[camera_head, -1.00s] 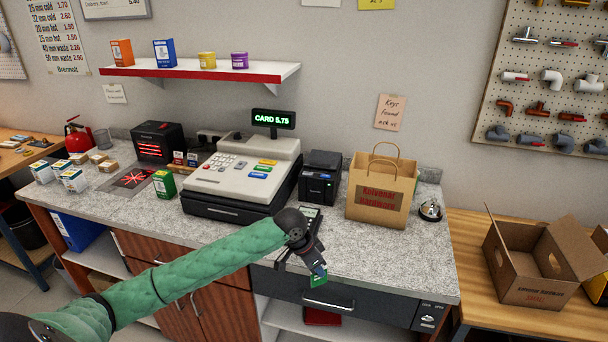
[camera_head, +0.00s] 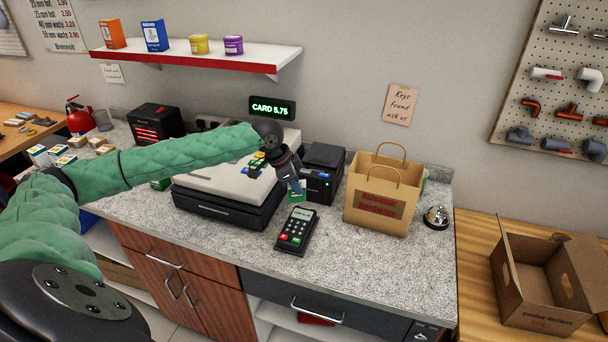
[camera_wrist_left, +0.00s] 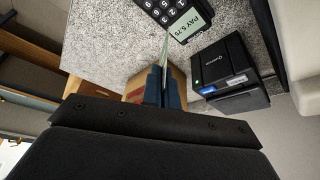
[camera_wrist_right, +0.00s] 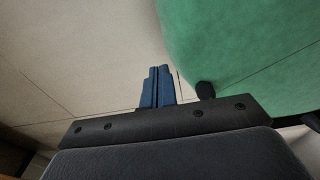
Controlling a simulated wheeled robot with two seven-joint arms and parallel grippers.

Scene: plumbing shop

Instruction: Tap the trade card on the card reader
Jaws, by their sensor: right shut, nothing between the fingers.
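The card reader (camera_head: 296,230) lies on the grey counter, with a lit screen, dark keys and red and green buttons. In the left wrist view its screen (camera_wrist_left: 186,25) reads "PAY 5.75". My left gripper (camera_head: 296,188) is shut on the green trade card (camera_head: 297,196), holding it above the counter just behind the reader. The card (camera_wrist_left: 164,50) shows nearly edge-on between the fingers in the left wrist view, close to the reader's screen; I cannot tell whether they touch. My right gripper (camera_wrist_right: 158,72) is shut and empty, away from the counter, and is not in the head view.
The cash register (camera_head: 225,185) stands left of the reader, partly behind my left arm. A black printer (camera_head: 322,172), a paper bag (camera_head: 383,195) and a bell (camera_head: 436,216) stand behind and to the right. The counter's front right is clear.

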